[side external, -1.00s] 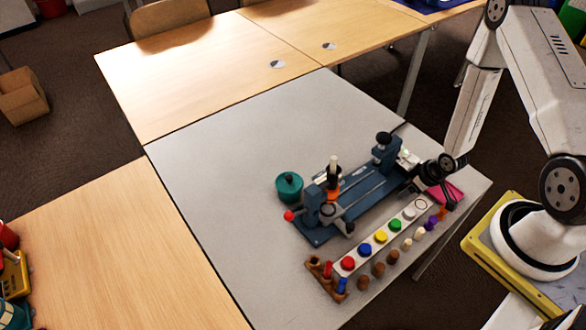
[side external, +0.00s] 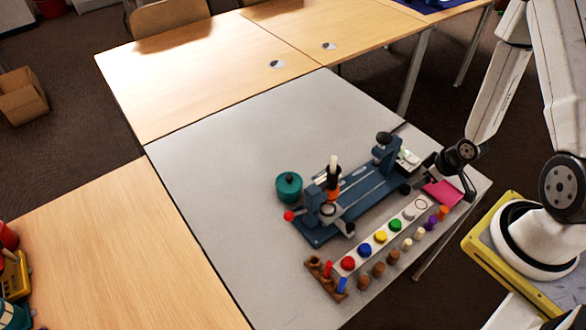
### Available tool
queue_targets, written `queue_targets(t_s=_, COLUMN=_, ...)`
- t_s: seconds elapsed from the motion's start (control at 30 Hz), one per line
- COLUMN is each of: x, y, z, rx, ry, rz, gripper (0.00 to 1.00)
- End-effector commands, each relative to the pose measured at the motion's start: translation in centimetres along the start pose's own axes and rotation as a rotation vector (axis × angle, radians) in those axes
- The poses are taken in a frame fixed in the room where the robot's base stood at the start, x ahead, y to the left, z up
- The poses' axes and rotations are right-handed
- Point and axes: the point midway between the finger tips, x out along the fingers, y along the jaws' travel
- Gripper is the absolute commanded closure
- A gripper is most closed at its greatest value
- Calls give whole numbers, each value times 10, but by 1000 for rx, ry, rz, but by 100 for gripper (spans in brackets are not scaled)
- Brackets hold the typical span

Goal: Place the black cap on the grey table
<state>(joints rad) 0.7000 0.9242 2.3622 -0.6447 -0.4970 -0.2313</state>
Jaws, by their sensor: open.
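A small round black cap (side external: 404,189) sits low beside the right end of the blue fixture (side external: 349,192), apparently on the grey table (side external: 250,130). Whether it touches the fixture I cannot tell. My gripper (side external: 447,186) is open and empty, to the right of the cap and apart from it, above the pink sheet (side external: 441,194). A black knob (side external: 384,138) tops the fixture's far post.
A white strip with several coloured discs (side external: 381,237) and a row of small pegs (side external: 378,270) lie in front of the fixture. A teal pot (side external: 289,186) stands at its left. The grey table's left and back are clear.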

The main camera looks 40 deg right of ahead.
Motion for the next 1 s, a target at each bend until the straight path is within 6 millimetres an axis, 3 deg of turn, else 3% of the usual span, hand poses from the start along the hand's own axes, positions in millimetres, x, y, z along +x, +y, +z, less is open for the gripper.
queue_targets(t_s=0.5, x=-47, y=0, z=0, rx=2, ry=2, rz=1, gripper=29)
queue_targets(t_s=1.0, x=-56, y=0, z=0, rx=0, ry=0, rz=0, gripper=29)
